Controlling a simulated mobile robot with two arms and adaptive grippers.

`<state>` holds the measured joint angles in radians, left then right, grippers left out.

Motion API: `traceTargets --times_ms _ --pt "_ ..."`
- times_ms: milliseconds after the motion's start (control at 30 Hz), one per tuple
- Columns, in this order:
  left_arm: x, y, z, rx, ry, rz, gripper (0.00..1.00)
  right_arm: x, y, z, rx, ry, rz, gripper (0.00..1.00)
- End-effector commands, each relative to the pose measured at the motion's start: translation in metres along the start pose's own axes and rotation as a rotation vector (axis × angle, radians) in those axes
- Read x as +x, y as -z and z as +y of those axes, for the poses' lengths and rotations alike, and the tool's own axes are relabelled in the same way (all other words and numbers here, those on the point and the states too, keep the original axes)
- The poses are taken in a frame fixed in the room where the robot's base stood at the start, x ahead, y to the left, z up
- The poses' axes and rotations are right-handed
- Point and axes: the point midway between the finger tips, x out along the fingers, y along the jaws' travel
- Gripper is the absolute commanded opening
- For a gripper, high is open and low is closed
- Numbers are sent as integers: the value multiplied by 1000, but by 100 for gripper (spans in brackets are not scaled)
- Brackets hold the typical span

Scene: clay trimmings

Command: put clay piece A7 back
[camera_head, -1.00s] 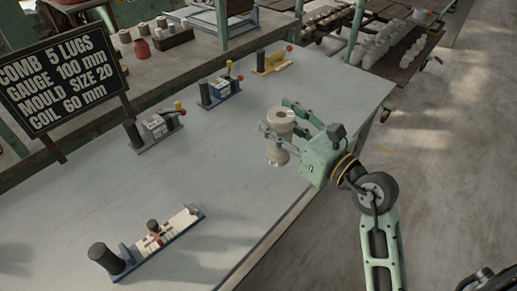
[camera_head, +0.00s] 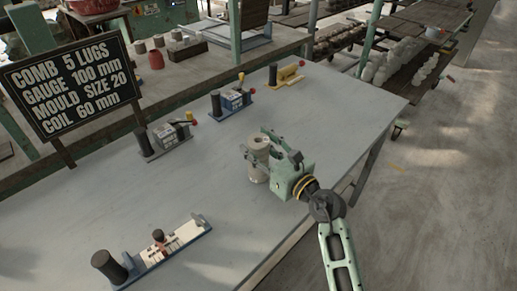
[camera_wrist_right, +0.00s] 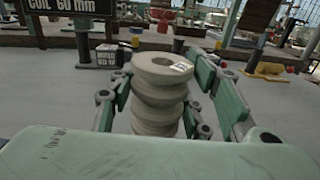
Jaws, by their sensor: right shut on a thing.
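A pale clay piece (camera_head: 258,160), ribbed and spool-like, stands upright between the fingers of my right gripper (camera_head: 272,156) over the right part of the grey table. In the right wrist view the clay piece (camera_wrist_right: 157,90) shows stacked rounded rings, a hole in its top and a small white label too small to read. The fingers of my right gripper (camera_wrist_right: 165,105) are closed around its sides. Its lower end is partly hidden by the gripper, and I cannot tell whether it touches the table. My left gripper is not in view.
On the table (camera_head: 300,210) stand a grey fixture (camera_head: 168,139), a blue one (camera_head: 231,100), a yellow one (camera_head: 287,74) and a long blue-based gauge (camera_head: 165,248). A black sign (camera_head: 70,82) stands at the left. The table's middle is clear.

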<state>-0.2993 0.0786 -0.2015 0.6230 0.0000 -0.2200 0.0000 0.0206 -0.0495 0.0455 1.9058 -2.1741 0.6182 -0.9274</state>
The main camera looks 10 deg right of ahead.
Motion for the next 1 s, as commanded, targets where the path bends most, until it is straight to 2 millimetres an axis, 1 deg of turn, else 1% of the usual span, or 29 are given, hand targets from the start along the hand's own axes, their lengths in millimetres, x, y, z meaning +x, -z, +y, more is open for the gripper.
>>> traceTargets --times_ms 200,367,400,600,867,967,1000 --pt "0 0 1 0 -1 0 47 0 -3 0 -1 1 -6 0" --pt "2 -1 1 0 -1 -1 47 0 2 0 -1 0 -5 0" --pt "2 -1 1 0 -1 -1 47 0 3 0 0 -1 0 48" --pt "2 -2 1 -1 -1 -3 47 0 3 0 0 0 0 64" --pt "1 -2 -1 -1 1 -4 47 0 2 0 0 0 -1 64" --pt "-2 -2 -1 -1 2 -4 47 0 -3 0 0 1 -2 64" --pt "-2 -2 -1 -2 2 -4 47 -5 0 -1 0 1 1 64"
